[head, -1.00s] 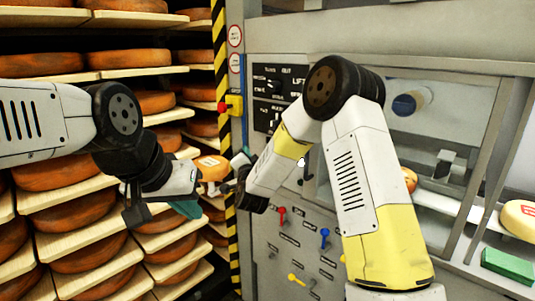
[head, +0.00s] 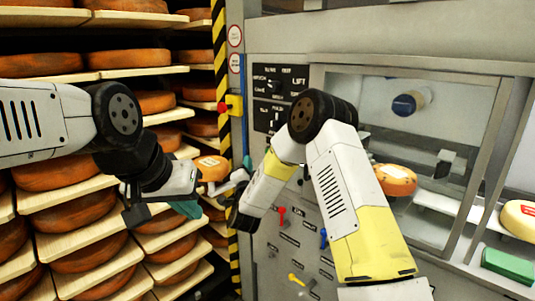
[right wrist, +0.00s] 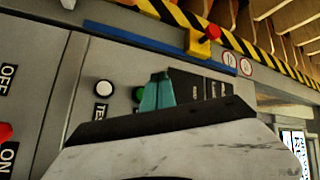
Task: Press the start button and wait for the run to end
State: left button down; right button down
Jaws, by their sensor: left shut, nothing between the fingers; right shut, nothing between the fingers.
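The machine's control face (head: 262,235) carries several switches and labels. In the right wrist view, a green button (right wrist: 136,94) shows partly behind my right gripper (right wrist: 157,92), and a white button (right wrist: 103,88) labelled "TES..." is left of it. The right gripper's teal fingertips are shut and empty, in front of the panel; I cannot tell whether they touch it. No full start label is readable. My left gripper (head: 188,207) is shut and empty before the shelves. In the machine's window, an orange cheese wheel (head: 396,180) lies beside my right arm.
Shelves of cheese wheels (head: 78,207) fill the left. A yellow box with a red knob (head: 230,105) sits by the striped post (head: 220,45). Red, blue and yellow levers (head: 282,215) stick out of the panel. A green block (head: 508,266) and a pale cheese (head: 519,217) lie right.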

jog(key=w+d, duration=0.4)
jog(key=w, duration=0.1)
jog(key=shift+d, duration=0.35)
dwell(1.8)
jog(key=shift+w+d, duration=0.25)
jog(key=shift+w, duration=0.1)
